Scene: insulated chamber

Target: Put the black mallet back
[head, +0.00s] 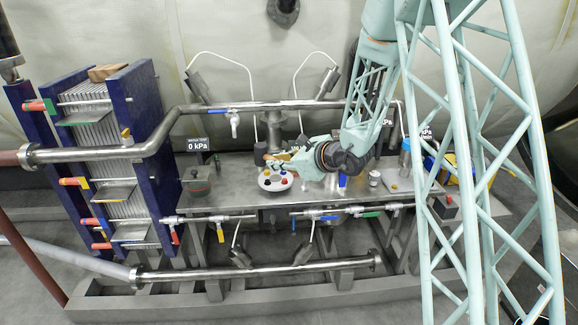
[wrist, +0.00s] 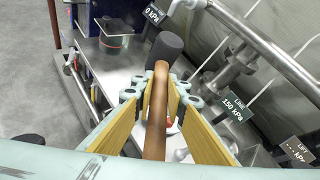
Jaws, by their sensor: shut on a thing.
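The black mallet has a dark cylindrical head (wrist: 166,50) and a brown wooden handle (wrist: 154,125). In the wrist view my gripper (wrist: 154,88) is shut on the handle, with a finger pad on each side. The head sticks out beyond the fingertips. In the head view my gripper (head: 288,158) is over the metal bench, left of its middle, and a dark shape at its left looks like the mallet head (head: 260,153). Whether the mallet touches anything below is hard to tell.
A white round dish with coloured knobs (head: 275,179) is just below my gripper. A steel pipe (head: 290,105) runs behind and above. The blue plate stack (head: 135,130) stands left. The bench (head: 235,192) has some bare surface.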

